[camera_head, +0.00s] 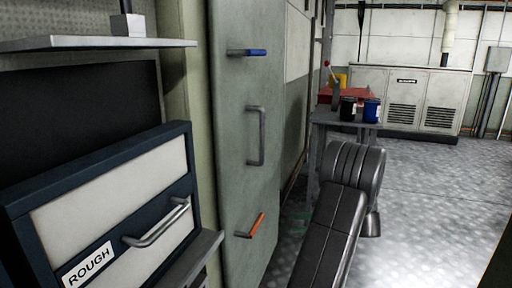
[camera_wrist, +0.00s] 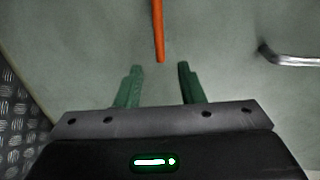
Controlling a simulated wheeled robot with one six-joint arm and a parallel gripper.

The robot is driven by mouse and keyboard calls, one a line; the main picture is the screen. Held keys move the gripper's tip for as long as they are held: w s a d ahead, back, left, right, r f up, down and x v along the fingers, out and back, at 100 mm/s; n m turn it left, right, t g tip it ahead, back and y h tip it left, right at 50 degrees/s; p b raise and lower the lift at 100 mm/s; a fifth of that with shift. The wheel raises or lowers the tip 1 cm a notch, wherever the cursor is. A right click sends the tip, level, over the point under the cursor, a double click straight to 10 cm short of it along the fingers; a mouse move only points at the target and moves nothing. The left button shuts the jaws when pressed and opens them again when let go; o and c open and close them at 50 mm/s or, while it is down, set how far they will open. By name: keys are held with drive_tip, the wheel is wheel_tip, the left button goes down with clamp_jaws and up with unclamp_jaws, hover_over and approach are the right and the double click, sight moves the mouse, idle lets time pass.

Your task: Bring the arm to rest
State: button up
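My gripper (camera_wrist: 158,72) shows in the wrist view with its two green fingers apart and nothing between them. Beyond the fingertips is an orange handle (camera_wrist: 158,30) on a pale grey-green cabinet door (camera_wrist: 90,40). I cannot tell the exact gap between the fingertips and the handle. The orange handle (camera_head: 257,225) also shows there, low on the tall cabinet panel (camera_head: 230,130), tilted.
A blue-gripped handle (camera_head: 255,52) and a metal pull handle (camera_head: 258,135) stick out above. A drawer unit labelled ROUGH (camera_head: 110,215) stands left, under a shelf (camera_head: 95,43). A small table (camera_head: 325,118) with two cans stands behind my arm. Metal floor (camera_head: 430,190) is clear at right.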

sight(258, 224)
drive_tip(key=b+x, duration=0.4)
drive_tip(key=x, duration=1)
drive_tip(key=shift+a+f, duration=0.1)
drive_tip(key=shift+f, duration=0.05)
drive_tip(key=shift+m+p, duration=0.3)
drive_tip(key=shift+p, duration=0.15)
drive_tip(key=shift+f+m, duration=0.3)
drive_tip(key=shift+f, duration=0.1)
drive_tip(key=shift+s, duration=0.1)
